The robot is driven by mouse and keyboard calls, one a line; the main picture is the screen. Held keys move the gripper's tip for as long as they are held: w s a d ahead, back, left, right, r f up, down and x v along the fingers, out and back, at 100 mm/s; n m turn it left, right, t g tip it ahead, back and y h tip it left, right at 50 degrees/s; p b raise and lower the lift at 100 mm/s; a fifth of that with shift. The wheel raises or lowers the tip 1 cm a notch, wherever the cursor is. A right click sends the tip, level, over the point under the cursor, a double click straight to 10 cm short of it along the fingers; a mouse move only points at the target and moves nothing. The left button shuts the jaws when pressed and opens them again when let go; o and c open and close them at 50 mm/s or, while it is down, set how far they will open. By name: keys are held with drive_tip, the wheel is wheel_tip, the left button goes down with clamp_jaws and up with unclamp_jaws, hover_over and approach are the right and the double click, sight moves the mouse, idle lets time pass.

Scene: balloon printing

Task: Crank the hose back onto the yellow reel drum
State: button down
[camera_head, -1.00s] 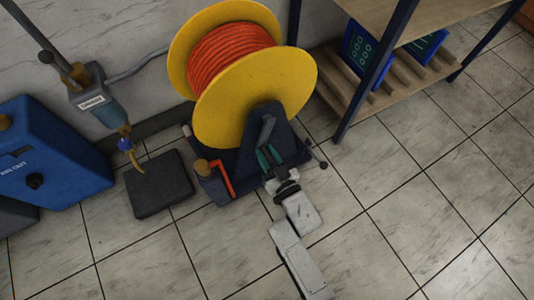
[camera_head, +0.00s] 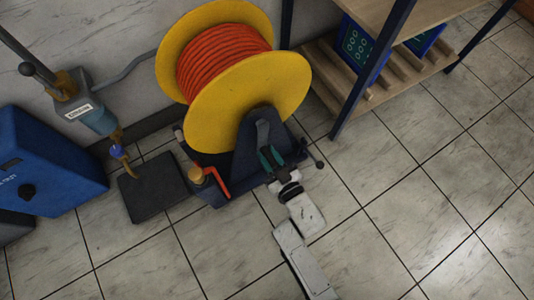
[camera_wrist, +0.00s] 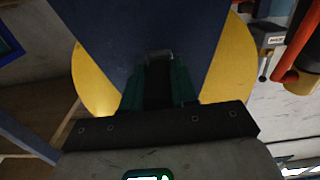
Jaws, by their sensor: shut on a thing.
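The yellow reel drum (camera_head: 245,100) stands upright in a dark navy stand (camera_head: 246,150), with orange hose (camera_head: 224,58) wound around its core. A grey crank arm (camera_head: 263,133) shows on the drum's near side. My gripper (camera_head: 270,157) is at the lower end of this crank, its green fingers shut on the crank handle, which the fingers mostly hide in the head view. In the wrist view a dark handle (camera_wrist: 158,80) sits between the green fingers, with the navy stand (camera_wrist: 140,25) and yellow drum flange (camera_wrist: 90,85) behind.
A wooden shelf rack (camera_head: 375,75) with dark posts stands close on the right. A red-orange bent part (camera_head: 217,182) is at the stand's left. A blue box (camera_head: 45,165) and dark mat (camera_head: 152,187) lie farther left. The tiled floor at lower right is clear.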

drive_tip(key=c, duration=0.9)
unclamp_jaws()
drive_tip(key=p+v, duration=0.3)
drive_tip(key=v, duration=0.7)
drive_tip(key=shift+s+d+p, duration=0.3)
